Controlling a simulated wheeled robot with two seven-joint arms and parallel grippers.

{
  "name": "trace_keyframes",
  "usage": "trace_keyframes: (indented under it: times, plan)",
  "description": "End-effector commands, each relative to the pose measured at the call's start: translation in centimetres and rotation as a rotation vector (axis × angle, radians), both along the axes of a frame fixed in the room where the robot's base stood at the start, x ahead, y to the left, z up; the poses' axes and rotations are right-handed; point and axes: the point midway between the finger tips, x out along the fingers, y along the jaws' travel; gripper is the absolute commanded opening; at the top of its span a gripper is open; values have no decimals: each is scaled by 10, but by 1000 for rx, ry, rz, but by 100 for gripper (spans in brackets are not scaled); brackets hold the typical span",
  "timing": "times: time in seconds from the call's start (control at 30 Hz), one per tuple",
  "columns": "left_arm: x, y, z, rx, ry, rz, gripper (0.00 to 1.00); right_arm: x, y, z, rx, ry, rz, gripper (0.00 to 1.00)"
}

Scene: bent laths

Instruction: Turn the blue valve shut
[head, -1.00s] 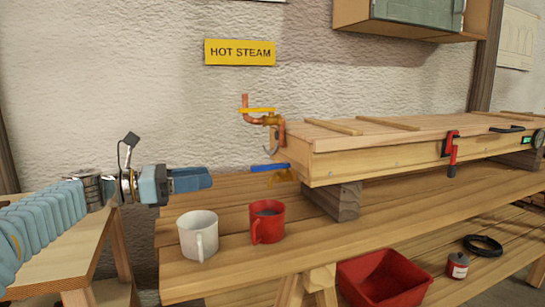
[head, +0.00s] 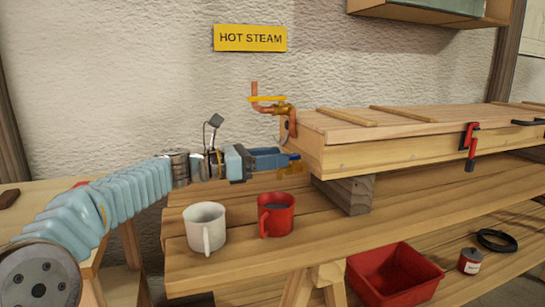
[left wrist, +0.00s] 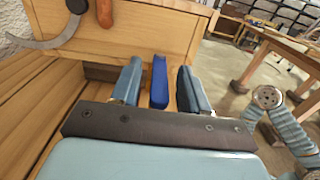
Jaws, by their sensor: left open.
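The blue valve's lever (left wrist: 159,82) stands between the two fingers of my left gripper (left wrist: 160,66) in the left wrist view. A gap shows on each side of it, so the fingers are open around it and not closed on it. In the head view my left gripper (head: 284,160) is at the left end of the wooden box (head: 340,155), just below the copper pipe. There the gripper hides most of the blue lever. A brass fitting (head: 291,169) shows beside the fingertips. My right gripper is not in view.
A copper pipe (head: 283,109) with a yellow lever (head: 267,99) rises above, under a yellow HOT STEAM sign (head: 250,38). A white mug (head: 205,228) and a red mug (head: 276,215) stand on the bench (head: 330,235) below my gripper. A red clamp (head: 470,147) grips the box.

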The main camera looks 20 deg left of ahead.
Motion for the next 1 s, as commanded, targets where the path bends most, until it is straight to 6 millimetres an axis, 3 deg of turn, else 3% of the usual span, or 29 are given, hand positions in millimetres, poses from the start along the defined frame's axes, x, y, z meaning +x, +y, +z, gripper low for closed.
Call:
trace_keyframes:
  times: [0.3,0.6,1.0]
  plan:
    - [2,-2,0,0,0,1,45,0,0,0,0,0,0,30]
    - [2,-2,0,0,0,1,0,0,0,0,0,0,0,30]
    - [3,-7,1,-2,-1,1,0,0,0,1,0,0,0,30]
